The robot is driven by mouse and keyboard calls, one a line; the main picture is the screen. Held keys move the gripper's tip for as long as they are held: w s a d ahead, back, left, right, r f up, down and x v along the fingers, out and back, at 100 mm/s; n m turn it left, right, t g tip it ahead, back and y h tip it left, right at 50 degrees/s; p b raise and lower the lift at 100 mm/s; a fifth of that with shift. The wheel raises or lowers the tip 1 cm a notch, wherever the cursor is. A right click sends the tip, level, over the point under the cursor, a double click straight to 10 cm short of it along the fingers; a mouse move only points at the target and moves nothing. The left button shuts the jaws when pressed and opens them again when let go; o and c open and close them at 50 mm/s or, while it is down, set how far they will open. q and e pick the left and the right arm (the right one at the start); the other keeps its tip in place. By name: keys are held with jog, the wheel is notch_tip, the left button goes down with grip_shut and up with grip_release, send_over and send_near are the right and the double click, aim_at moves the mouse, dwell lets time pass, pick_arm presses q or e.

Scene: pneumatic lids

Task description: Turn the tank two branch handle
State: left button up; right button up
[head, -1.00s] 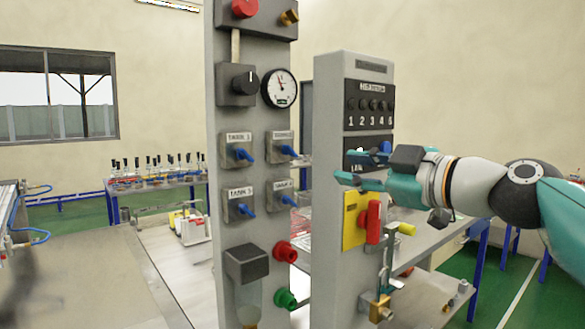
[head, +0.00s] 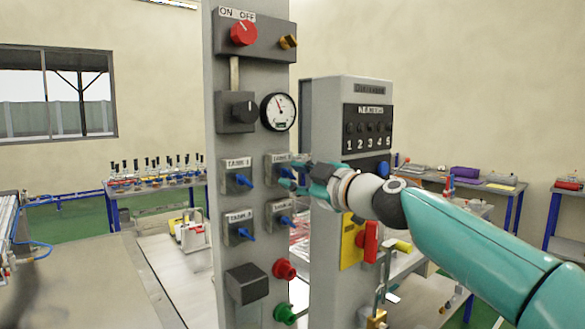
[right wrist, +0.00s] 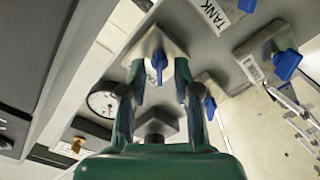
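The tank two branch handle is a small blue lever on the upper right grey plate (head: 271,161) of the near panel. My right gripper (head: 291,178) is at that plate and partly covers it in the head view. In the right wrist view the blue handle (right wrist: 158,62) stands between the two spread fingers of my right gripper (right wrist: 160,72), on its square plate (right wrist: 146,43). The gripper is open. A gap shows on both sides of the handle; I cannot tell whether a finger touches it. My left gripper is not in view.
Close by are the tank 1 handle (head: 242,180), the tank 3 handle (head: 245,233), a lower right handle (head: 286,220), and a pressure gauge (head: 278,112) above. A second grey column (head: 325,245) stands behind my gripper. A dark blurred shape sits at the left edge.

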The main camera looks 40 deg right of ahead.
jog(key=shift+w, duration=0.55)
grip_shut()
jog(key=shift+f, duration=0.1)
